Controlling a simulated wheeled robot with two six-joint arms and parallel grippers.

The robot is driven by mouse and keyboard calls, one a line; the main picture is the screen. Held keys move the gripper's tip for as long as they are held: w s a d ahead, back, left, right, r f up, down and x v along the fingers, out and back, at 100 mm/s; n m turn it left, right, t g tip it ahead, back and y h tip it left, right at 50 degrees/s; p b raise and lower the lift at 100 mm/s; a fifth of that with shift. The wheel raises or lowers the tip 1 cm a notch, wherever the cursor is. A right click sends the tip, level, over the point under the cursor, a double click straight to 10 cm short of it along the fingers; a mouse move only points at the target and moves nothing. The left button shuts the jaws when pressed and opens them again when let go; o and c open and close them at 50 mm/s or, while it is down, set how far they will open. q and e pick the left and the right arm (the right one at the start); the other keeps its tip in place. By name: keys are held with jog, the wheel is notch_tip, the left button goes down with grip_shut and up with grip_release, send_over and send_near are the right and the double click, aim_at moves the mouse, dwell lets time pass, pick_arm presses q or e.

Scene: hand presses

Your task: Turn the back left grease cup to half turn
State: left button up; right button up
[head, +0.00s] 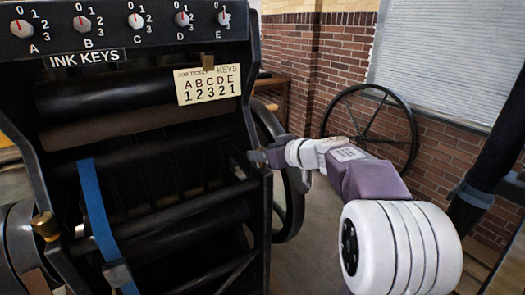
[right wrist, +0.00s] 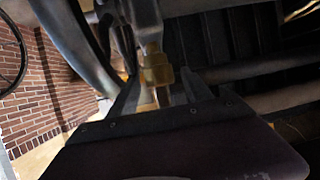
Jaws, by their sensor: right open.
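A brass grease cup (head: 45,225) sits on the left side frame of the press, with no gripper near it. My right gripper (head: 262,157) reaches in from the right to the press's right side frame. In the right wrist view a brass fitting (right wrist: 156,68), which looks like a grease cup, lies between or just beyond the open fingers (right wrist: 160,92). I cannot tell whether they touch it, or which cup it is. In the head view the gripper largely hides this spot. No turn mark on a cup is readable. My left gripper is not in view.
The black press has a panel of ink keys (head: 135,20) on top, a job ticket (head: 208,84) and dark rollers (head: 130,85). A blue strap (head: 95,205) hangs in front. A spoked wheel (head: 371,128) stands by the brick wall (head: 300,60). Floor shows right of the press.

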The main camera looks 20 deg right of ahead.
jog(key=shift+w+a+f, duration=0.15)
jog(key=shift+w+f, duration=0.05)
jog(key=shift+w, duration=0.35)
grip_shut()
jog(key=shift+a+f+h+b, duration=0.1)
jog(key=shift+f+h+b, duration=0.15)
jog(key=shift+b, duration=0.2)
jog(key=shift+r+m+h+b, duration=0.2)
jog(key=shift+m+h+b, duration=0.1)
jog(key=shift+m+h, duration=0.35)
grip_release()
